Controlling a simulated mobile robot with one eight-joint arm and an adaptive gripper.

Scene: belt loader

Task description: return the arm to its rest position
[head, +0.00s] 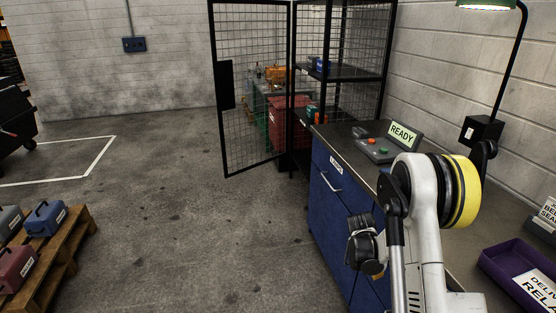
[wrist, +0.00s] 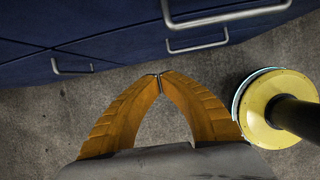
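My arm, white with a yellow and black joint, rises at the right in the head view. My gripper (head: 377,272) hangs beside the front of the blue cabinet (head: 334,205), and little of it shows there. In the wrist view, its two orange fingers (wrist: 159,76) curve inward and their tips meet. Nothing shows between them. Below the fingers is bare concrete floor, with the cabinet's blue drawers and metal handles at the top of the view. A yellow and black round part, which looks like mine, shows at the right.
A wire cage (head: 253,95) with its door open stands behind the cabinet. A control box (head: 376,149) and a READY sign (head: 403,136) sit on the worktop, with a purple tray (head: 500,265) at right. A pallet (head: 62,262) with toolboxes is at lower left. The middle floor is clear.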

